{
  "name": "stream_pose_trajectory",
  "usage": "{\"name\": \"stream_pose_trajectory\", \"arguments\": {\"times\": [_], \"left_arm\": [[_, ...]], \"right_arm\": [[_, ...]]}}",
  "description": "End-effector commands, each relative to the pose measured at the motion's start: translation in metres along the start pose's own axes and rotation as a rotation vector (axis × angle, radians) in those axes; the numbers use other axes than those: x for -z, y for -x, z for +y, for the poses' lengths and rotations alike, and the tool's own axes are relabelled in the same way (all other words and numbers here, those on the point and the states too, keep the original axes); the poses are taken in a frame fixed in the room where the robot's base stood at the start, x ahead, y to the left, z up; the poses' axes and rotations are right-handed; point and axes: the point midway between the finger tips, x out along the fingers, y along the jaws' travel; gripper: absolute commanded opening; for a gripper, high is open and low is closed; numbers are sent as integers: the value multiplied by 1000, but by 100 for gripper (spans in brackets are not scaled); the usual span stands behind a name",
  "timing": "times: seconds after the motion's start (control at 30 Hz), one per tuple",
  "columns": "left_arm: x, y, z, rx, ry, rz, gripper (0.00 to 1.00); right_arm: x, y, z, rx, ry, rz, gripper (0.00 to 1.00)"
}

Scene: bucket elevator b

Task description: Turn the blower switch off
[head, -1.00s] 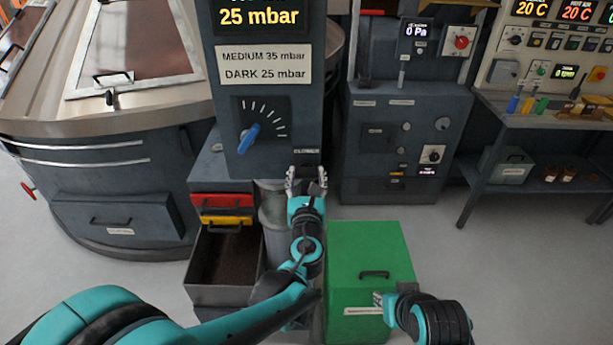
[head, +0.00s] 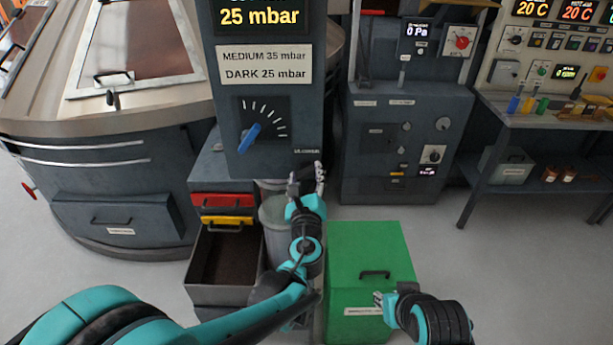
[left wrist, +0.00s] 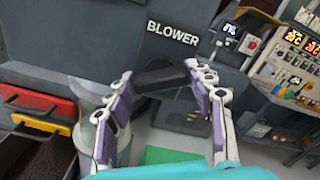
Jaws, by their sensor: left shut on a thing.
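The blower switch (left wrist: 163,77) shows in the left wrist view as a dark bar just below the white BLOWER label (left wrist: 173,33), on the grey cabinet's underside edge. In the head view my left gripper (head: 307,176) is at the lower right corner of the pressure cabinet, with a dark bar between its fingers. In the left wrist view the left gripper (left wrist: 166,84) has one finger at each end of the switch and is shut on it. The switch sits tilted, its right end higher. My right gripper (head: 380,299) is low, in front of the green box; its fingers are small and partly hidden.
The pressure cabinet (head: 262,110) carries a blue-pointer dial (head: 250,137) close to the left gripper. Below are red and yellow drawer handles, an open dark bin (head: 225,258), a grey canister and a green box (head: 368,250). Open floor lies to the right.

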Motion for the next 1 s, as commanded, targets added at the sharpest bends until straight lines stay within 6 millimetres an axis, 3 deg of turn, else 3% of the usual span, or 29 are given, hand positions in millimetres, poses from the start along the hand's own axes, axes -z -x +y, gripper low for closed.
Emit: {"name": "stream_pose_trajectory", "arguments": {"times": [1.0], "left_arm": [[2,0,4,0,903,0,24]], "right_arm": [[-1,-2,0,0,0,0,26]]}}
